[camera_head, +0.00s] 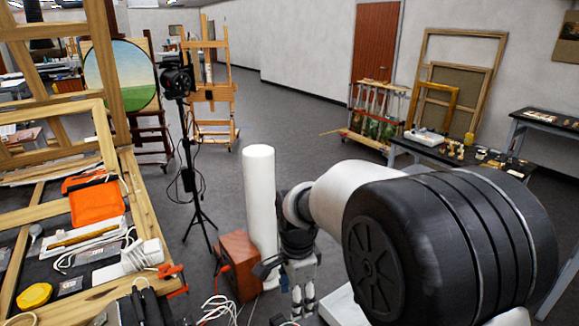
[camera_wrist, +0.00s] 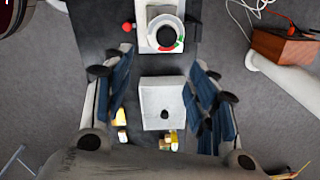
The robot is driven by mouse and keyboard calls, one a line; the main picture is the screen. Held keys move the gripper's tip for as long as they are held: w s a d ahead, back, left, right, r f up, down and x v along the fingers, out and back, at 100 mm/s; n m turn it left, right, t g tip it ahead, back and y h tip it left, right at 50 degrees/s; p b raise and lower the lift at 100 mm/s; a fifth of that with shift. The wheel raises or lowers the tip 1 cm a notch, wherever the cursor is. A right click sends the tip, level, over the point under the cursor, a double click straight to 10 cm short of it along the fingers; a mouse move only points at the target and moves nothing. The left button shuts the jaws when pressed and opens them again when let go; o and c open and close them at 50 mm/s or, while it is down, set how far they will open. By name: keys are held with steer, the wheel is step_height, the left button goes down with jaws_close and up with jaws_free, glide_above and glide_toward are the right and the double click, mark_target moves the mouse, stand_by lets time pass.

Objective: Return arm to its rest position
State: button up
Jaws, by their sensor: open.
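My gripper (camera_head: 302,290) hangs low at the front, right of center in the head view, with its fingers pointing down. My arm's large black and white parts fill the lower right of that view. In the wrist view, the gripper's two blue-padded fingers (camera_wrist: 163,90) stand wide apart, left and right, with nothing held between them. Below them, a pale square block (camera_wrist: 164,103) with a dark spot shows in the gap on a dark surface (camera_wrist: 95,22). I cannot tell the height of the fingers above it.
A red-brown wooden box (camera_head: 238,262) stands near my gripper; it also shows in the wrist view (camera_wrist: 285,48). A camera tripod (camera_head: 188,150) stands behind. A dark side table (camera_head: 440,160) is right. Mid-floor is open.

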steer(key=s+d+r+n+t+b, duration=0.25)
steer(key=s+d+r+n, duration=0.35)
steer(key=s+d+r, duration=0.3)
steer(key=s+d+f+n+t+b, duration=0.1)
steer(key=s+d+n, duration=0.1)
steer(key=s+n, duration=0.2)
steer(key=s+d+f+n+b, duration=0.1)
steer(key=s+n, duration=0.3)
steer(key=s, duration=0.7)
steer(key=shift+s+d+f+t+b, duration=0.3)
steer(key=shift+d+f+t+b, duration=0.1)
steer(key=shift+f+b, duration=0.35)
steer(key=shift+a, duration=0.1)
